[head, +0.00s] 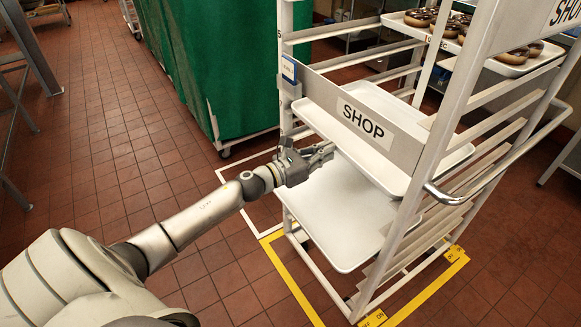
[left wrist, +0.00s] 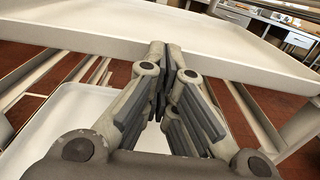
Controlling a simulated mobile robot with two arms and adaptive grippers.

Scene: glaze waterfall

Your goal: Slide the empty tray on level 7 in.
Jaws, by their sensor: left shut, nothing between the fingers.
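Two empty white trays show in the rack (head: 434,115). The upper empty tray (head: 385,98) sits behind and below the SHOP sign; its pale edge wall (left wrist: 215,42) crosses the left wrist view. The lower tray (head: 338,215) lies beneath it and shows in the left wrist view (left wrist: 62,125). I cannot read which one is level 7. My left gripper (head: 328,152) is shut and empty at the upper tray's near edge, above the lower tray. In the left wrist view its fingertips (left wrist: 164,55) overlap the edge wall; contact is unclear. My right gripper is out of view.
A tray of chocolate-glazed doughnuts (head: 512,58) sits higher in the rack. The SHOP sign bar (head: 368,125) spans the rack's front. A green-covered rack (head: 215,65) stands behind left.

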